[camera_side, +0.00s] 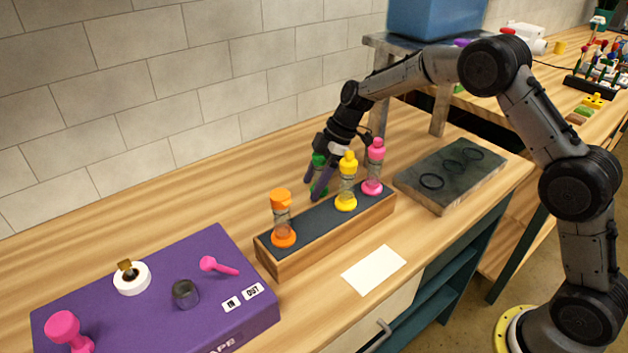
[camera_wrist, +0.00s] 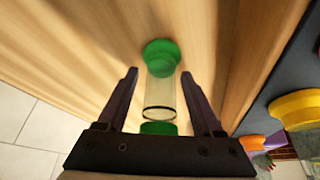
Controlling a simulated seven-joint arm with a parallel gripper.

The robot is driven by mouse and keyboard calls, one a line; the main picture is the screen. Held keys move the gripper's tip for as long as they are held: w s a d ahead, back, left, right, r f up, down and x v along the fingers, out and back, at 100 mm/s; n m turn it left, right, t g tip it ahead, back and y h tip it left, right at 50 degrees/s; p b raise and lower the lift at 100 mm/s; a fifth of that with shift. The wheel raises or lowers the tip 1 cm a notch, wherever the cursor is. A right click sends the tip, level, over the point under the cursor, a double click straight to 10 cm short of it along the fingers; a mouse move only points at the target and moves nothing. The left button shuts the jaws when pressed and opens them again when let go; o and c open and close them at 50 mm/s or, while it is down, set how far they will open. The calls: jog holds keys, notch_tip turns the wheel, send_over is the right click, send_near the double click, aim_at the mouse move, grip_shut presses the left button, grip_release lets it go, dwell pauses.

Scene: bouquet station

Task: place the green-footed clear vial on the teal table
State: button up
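The green-footed clear vial (camera_wrist: 160,92) is between the two fingers of my gripper (camera_wrist: 160,74) in the wrist view, with a gap on each side. Its green foot and green cap show at opposite ends. In the side view the vial (camera_side: 318,160) is behind the wooden rack and partly hidden by my gripper (camera_side: 313,188), which points down at it. The gripper is open. A worktop with teal cabinet sides (camera_side: 440,296) shows at the front; I cannot tell whether this is the teal table.
A wooden rack (camera_side: 290,265) holds orange (camera_side: 282,220), yellow (camera_side: 347,185) and pink (camera_side: 375,170) vials close to my gripper. A dark slab with rings (camera_side: 450,175) lies right. A purple box (camera_side: 150,300) stands left. A white card (camera_side: 374,270) lies in front.

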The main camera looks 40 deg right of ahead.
jog(key=v, duration=1.2)
jog(key=shift+r, duration=0.25)
jog(key=s+r+m+t+h, duration=0.1)
jog(key=s+r+m, duration=0.2)
jog(key=s+r, duration=0.35)
jog(key=s+r+m+t+h, duration=0.1)
jog(key=s+r+m, duration=0.2)
jog(key=s, duration=0.7)
jog(key=s+d+f+m+h, duration=0.1)
jog(key=s+f+m, duration=0.1)
jog(key=s, duration=0.7)
jog(key=s+d+f+m+t+h, duration=0.1)
jog(key=s+f+m, duration=0.2)
jog(key=s, duration=0.7)
jog(key=shift+s+d+f+m+t+h, duration=0.2)
jog(key=shift+s+d+m+t+h, duration=0.1)
jog(key=shift+m, duration=0.9)
